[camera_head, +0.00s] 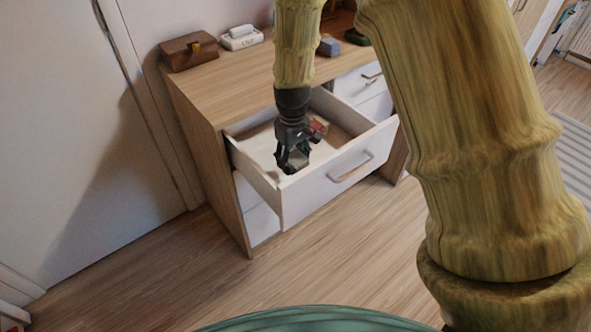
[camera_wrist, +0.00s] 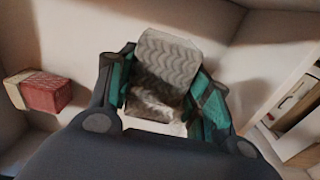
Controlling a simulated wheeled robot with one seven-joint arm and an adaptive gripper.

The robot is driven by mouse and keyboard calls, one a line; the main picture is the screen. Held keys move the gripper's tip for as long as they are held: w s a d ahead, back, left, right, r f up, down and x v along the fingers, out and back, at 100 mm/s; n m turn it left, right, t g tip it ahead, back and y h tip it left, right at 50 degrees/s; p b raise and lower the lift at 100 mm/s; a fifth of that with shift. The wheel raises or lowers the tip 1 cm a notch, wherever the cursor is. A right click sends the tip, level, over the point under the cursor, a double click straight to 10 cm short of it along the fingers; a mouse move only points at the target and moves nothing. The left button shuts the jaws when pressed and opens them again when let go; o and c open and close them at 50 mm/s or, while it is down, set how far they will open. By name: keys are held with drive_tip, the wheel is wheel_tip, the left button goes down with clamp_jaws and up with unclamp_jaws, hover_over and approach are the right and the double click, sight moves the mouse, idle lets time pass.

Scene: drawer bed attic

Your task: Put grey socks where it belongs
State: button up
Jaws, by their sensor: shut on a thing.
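My gripper (camera_head: 290,158) is down inside the open top drawer (camera_head: 330,178) of the wooden dresser, near its front panel. In the wrist view my gripper (camera_wrist: 165,105) is shut on the grey socks (camera_wrist: 168,60), a folded grey bundle with a wavy pattern held between the two green-padded fingers. The socks are hard to make out in the head view, where the gripper hides them. Whether they touch the drawer floor, I cannot tell.
A red and beige block-like item (camera_wrist: 45,92) lies in the drawer, apart from the gripper. A brown wooden box (camera_head: 188,50) and a white item (camera_head: 240,38) stand on the dresser top (camera_head: 235,78). Other drawers are closed. The floor (camera_head: 180,265) in front is clear.

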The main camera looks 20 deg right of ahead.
sight(293, 155)
drive_tip(key=shift+f, duration=2.7)
drive_tip(key=shift+f, duration=0.15)
drive_tip(key=o, duration=1)
wheel_tip(293, 155, up, 12)
drive_tip(key=shift+r, duration=0.2)
